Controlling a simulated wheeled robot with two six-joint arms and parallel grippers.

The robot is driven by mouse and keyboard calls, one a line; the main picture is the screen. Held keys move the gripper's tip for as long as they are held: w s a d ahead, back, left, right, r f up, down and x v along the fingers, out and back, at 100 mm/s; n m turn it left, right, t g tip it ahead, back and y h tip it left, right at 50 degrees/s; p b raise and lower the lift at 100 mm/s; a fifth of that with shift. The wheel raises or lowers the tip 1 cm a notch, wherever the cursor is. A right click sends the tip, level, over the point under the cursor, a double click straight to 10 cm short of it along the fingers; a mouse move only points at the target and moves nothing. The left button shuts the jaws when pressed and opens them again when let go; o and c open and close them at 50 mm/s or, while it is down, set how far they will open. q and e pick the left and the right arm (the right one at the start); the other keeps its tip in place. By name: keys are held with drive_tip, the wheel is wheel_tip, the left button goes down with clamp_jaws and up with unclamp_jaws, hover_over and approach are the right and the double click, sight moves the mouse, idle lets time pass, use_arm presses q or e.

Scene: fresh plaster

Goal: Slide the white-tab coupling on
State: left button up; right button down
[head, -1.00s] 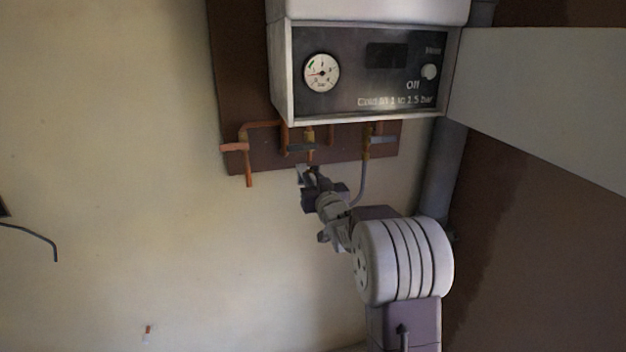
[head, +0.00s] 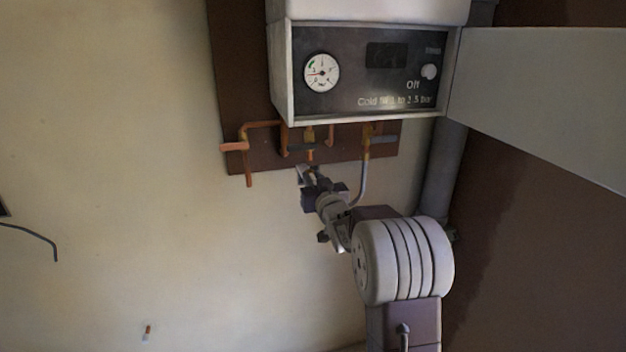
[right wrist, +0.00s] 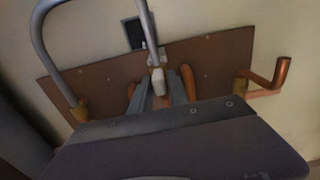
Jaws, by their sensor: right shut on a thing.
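My right gripper (head: 304,172) is just below the brown board, under a short copper pipe end (head: 310,156). In the right wrist view its two grey fingers (right wrist: 163,92) are shut on the pale coupling (right wrist: 157,78) at the end of a grey hose. The hose (right wrist: 42,28) loops away to a brass valve (right wrist: 81,112) on the left. In the head view the hose (head: 363,180) hangs from a brass fitting (head: 366,143) and passes behind my gripper. Whether the coupling touches the pipe is hidden. My left gripper is out of view.
The boiler (head: 360,70) with its gauge is close above. A copper tap pipe (head: 247,165) hangs to the left, a thick grey pipe (head: 440,180) runs down at right, and a pale panel (head: 550,95) juts out at upper right. The left wall is mostly clear.

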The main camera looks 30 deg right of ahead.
sight(313, 177)
idle(0.3)
wheel_tip(313, 177, up, 5)
drive_tip(key=p, duration=0.3)
drive_tip(key=shift+f, duration=0.2)
drive_tip(key=c, duration=1.7)
unclamp_jaws()
drive_tip(key=shift+o, duration=1.3)
drive_tip(key=b+v, duration=0.2)
drive_tip(key=v, duration=0.7)
